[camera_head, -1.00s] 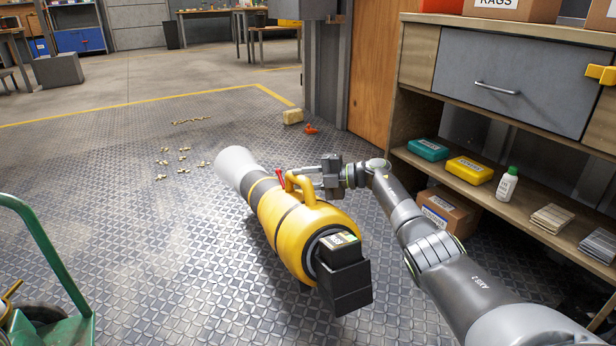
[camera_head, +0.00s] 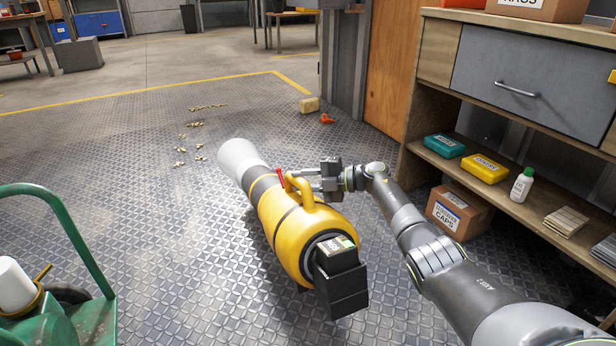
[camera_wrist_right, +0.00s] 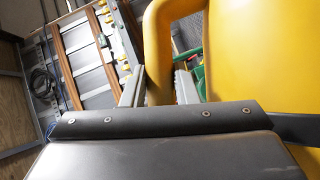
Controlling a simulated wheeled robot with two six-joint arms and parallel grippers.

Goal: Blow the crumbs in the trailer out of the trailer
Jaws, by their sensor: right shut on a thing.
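A yellow and black leaf blower (camera_head: 305,225) with a pale grey nozzle hangs from my right gripper (camera_head: 312,180), which is shut on its handle. The handle also shows between the fingers in the right wrist view (camera_wrist_right: 158,55). The nozzle points away and to the left, toward the crumbs (camera_head: 190,138). The crumbs lie scattered in small pale bits on the tread-plate floor beyond the nozzle, with a farther row behind them. My left gripper is not in view. I cannot tell whether the blower touches the floor.
A shelf unit (camera_head: 440,160) with a drawer, boxes and a bottle stands at right. A cardboard box (camera_head: 460,212) sits under it. A green cart (camera_head: 95,320) is at lower left. A yellow sponge-like block (camera_head: 309,105) and an orange item (camera_head: 327,118) lie by the doorway. The floor ahead-left is open.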

